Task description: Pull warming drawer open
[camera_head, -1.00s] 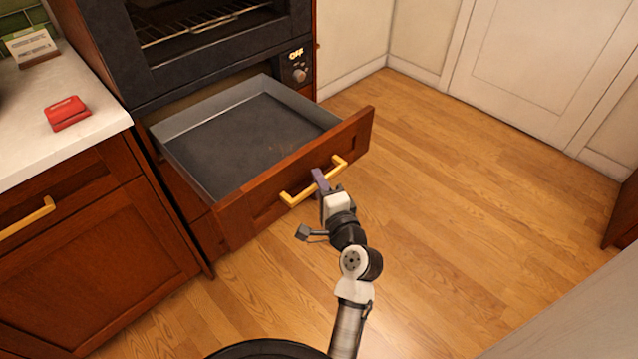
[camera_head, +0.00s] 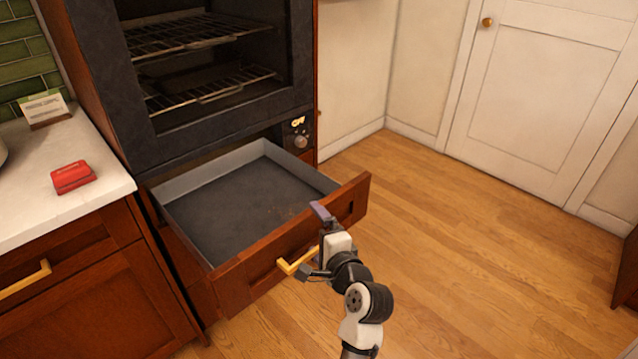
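The warming drawer (camera_head: 255,268) stands pulled out below the oven, with a dark wood front and a grey metal tray inside. Its tray (camera_head: 235,200) looks empty apart from small brownish marks on the floor. A yellow bar handle (camera_head: 297,262) is on the drawer front; its left part shows, and my gripper and wrist hide much of the rest. My gripper (camera_head: 320,212) is at the drawer front, its purple finger overlapping the front's top edge in the picture. I cannot tell whether it touches the handle or how far apart its fingers are.
The oven (camera_head: 220,70) with wire racks is above the drawer. A counter (camera_head: 95,205) with a red item (camera_head: 72,177) and a small card on a stand (camera_head: 45,108) is at left. Wooden floor (camera_head: 480,250) to the right is clear up to a white door (camera_head: 540,90).

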